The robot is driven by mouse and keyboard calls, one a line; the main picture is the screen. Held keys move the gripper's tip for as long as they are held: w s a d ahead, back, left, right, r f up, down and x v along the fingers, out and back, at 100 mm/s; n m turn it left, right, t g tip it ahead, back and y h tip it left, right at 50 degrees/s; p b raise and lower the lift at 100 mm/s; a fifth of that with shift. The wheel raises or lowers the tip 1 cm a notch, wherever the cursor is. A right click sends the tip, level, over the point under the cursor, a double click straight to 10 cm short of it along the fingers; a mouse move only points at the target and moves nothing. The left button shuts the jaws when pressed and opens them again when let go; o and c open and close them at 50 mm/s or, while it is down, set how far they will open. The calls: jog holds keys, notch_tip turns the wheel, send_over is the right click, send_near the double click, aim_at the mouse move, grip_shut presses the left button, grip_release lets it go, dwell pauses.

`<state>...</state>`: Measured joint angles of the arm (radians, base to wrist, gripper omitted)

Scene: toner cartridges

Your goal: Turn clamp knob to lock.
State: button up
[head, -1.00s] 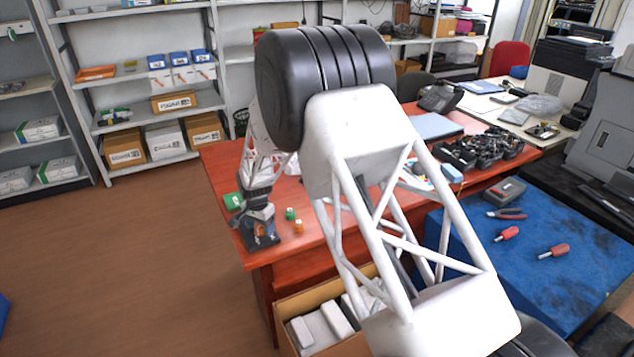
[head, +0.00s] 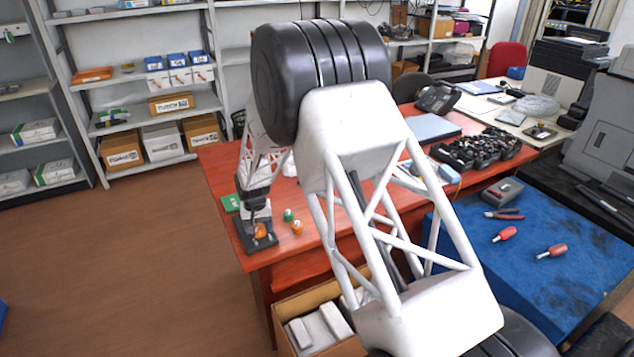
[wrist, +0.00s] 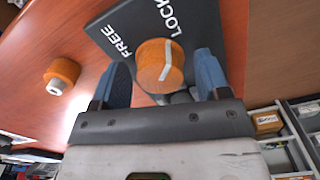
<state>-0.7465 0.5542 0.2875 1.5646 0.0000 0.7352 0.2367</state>
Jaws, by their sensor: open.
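The clamp is a dark grey block (wrist: 103,27) lettered FREE and LOCK. It stands at the near left corner of the red table, and its base also shows in the head view (head: 243,232). Its round orange knob (wrist: 152,62) has a white line across the top, running roughly toward the lettered side; the exact setting is hard to tell. In the head view the knob (head: 261,230) is small. My gripper (wrist: 162,64) is open, its blue fingers on either side of the knob in the wrist view, with gaps visible. In the head view my gripper (head: 254,211) is above the clamp.
A loose orange cylinder (wrist: 62,73) with a white end lies on the table beside the clamp. A green one (head: 288,215) and a green box (head: 231,203) are near. An open carton (head: 312,300) of white items is below the table edge.

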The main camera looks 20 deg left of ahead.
aim_at(258, 226)
jog(key=n, duration=0.4)
jog(key=shift+n, duration=2.2)
notch_tip(258, 226, up, 8)
jog(key=shift+f, duration=0.1)
jog(key=d+r+m, duration=0.1)
jog(key=d+r, duration=0.6)
jog(key=d, duration=0.3)
jog(key=d+r+m, duration=0.2)
jog(key=d+r, duration=0.6)
jog(key=d, duration=0.2)
jog(key=shift+s+d+m+t, duration=0.3)
